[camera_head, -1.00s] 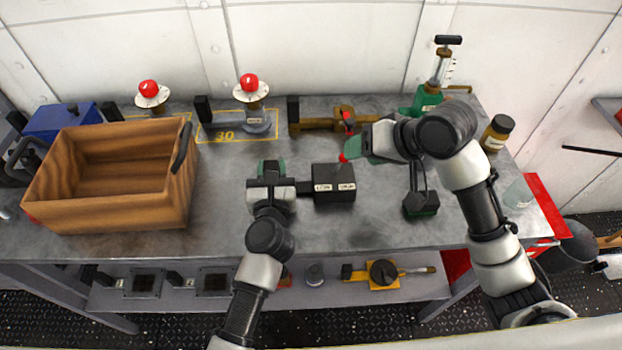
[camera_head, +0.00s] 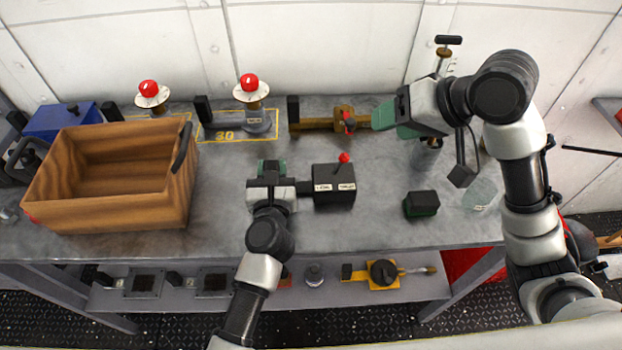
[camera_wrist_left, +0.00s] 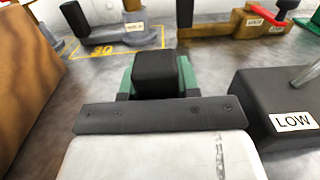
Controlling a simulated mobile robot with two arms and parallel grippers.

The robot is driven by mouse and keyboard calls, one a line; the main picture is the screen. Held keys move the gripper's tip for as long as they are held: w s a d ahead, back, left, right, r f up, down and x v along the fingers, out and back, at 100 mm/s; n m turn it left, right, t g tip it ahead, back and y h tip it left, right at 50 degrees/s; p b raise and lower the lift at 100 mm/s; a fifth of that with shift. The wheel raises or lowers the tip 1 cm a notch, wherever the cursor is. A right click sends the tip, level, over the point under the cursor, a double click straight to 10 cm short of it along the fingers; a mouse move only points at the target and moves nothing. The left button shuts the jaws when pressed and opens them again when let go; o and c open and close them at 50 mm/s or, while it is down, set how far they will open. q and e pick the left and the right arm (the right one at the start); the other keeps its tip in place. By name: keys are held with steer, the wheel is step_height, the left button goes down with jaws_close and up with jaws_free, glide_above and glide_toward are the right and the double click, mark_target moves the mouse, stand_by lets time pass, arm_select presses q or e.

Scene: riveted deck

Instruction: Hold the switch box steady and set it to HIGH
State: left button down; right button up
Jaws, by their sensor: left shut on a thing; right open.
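The switch box (camera_head: 334,196) is a dark box on the grey bench, with two white labels on its near side. The left label reads LOW in the left wrist view (camera_wrist_left: 293,122); the right one is too small to read surely. Its red-knobbed lever (camera_head: 344,157) leans to the right, toward the right label's side. My left gripper (camera_head: 270,168) is shut on the dark grip block (camera_wrist_left: 158,72) at the box's left, its green fingers on either side. My right gripper (camera_head: 384,116) is open, behind and right of the box, apart from the lever.
A brass valve (camera_head: 322,124) with a red handle lies behind the box, close to my right gripper. A wooden crate (camera_head: 110,215) stands at left, with two red-knobbed dials (camera_head: 249,83) behind. A small green-black block (camera_head: 421,204) sits right of the box. The bench in front is clear.

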arm_select(q)
steer(key=c, duration=0.7)
jaws_free()
steer(key=shift+c, duration=0.2)
steer(key=shift+s, duration=0.1)
